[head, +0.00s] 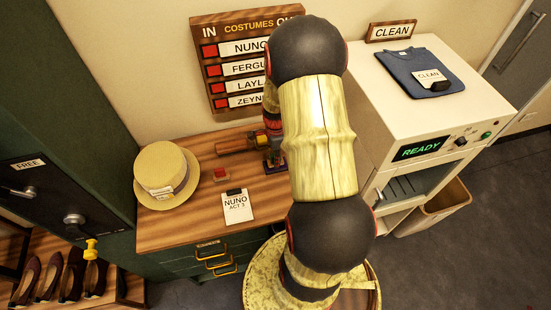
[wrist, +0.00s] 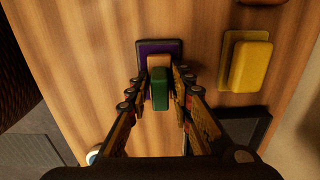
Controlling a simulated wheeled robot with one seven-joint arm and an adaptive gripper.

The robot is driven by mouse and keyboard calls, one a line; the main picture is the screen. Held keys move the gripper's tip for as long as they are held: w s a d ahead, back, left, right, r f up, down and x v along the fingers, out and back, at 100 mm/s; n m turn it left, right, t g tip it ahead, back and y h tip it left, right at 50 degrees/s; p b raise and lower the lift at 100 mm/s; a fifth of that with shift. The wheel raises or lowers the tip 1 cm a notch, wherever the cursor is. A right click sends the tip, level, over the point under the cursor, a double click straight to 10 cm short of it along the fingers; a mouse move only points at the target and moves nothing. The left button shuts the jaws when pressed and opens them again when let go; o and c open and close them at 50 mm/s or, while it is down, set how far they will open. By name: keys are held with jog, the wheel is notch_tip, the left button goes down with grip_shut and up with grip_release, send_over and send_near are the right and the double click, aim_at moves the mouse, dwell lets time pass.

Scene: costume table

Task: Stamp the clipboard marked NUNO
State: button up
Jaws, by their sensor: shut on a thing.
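The clipboard marked NUNO, ACT 3 (head: 238,208) lies near the front edge of the wooden table in the head view, with a dark clip at its top. My gripper (head: 272,157) is behind it and to its right, partly hidden by my arm. In the wrist view my gripper (wrist: 160,88) is shut on a stamp with a green and tan handle (wrist: 160,95). A purple pad (wrist: 147,46) lies at the stamp's far end. I cannot tell whether the stamp touches the pad. The clipboard is not recognisable in the wrist view.
A straw hat (head: 165,170) sits on the table's left, with a small red item (head: 221,174) between it and my gripper. A yellow block (wrist: 250,66) lies beside the purple pad. A white cabinet (head: 375,120) stands right of the table; the IN/OUT board (head: 215,50) hangs behind.

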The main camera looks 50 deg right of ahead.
jog(key=shift+r+p, duration=2.45)
jog(key=shift+r, duration=1)
jog(key=shift+a, duration=0.1)
